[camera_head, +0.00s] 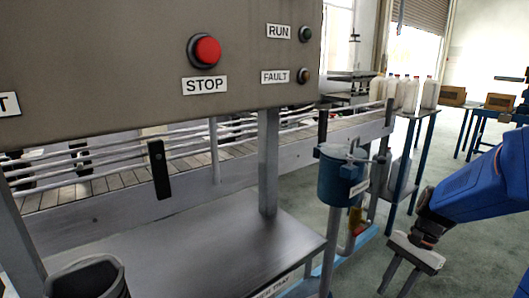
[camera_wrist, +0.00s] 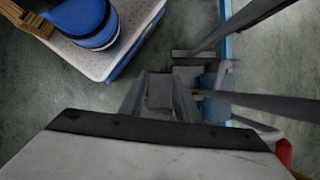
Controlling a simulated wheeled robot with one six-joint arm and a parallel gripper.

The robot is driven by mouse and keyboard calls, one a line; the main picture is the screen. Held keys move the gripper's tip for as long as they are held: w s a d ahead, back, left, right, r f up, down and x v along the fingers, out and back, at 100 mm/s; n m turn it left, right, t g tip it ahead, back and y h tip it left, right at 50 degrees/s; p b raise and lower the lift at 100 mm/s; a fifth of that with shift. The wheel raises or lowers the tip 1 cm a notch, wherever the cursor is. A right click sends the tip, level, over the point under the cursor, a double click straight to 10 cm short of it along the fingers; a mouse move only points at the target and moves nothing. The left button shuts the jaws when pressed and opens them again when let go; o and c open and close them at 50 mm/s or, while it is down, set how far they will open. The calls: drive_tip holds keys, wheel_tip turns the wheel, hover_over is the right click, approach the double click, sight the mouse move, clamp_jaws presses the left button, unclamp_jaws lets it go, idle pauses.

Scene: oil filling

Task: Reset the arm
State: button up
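My gripper (camera_head: 397,287) hangs at the lower right of the head view, at the end of my blue arm. Its two fingers point down and are spread apart, with nothing seen between them. In the wrist view my gripper (camera_wrist: 160,76) also shows two separate fingers above the grey floor and some grey metal parts. I see no object held in it. It is to the right of the blue canister (camera_head: 341,178), apart from it in the head view.
A grey panel with a red STOP button (camera_head: 207,50) fills the upper left. White bottles (camera_head: 410,92) stand on a table behind. Open floor (camera_head: 440,170) lies around my arm.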

drive_tip(key=s+a+r+n+t+h, duration=0.4)
drive_tip(key=s+r+n+t, duration=0.3)
drive_tip(key=s+n, duration=0.5)
wheel_tip(320, 180, up, 3)
drive_tip(key=shift+a+f, duration=0.2)
drive_tip(key=shift+a, duration=0.3)
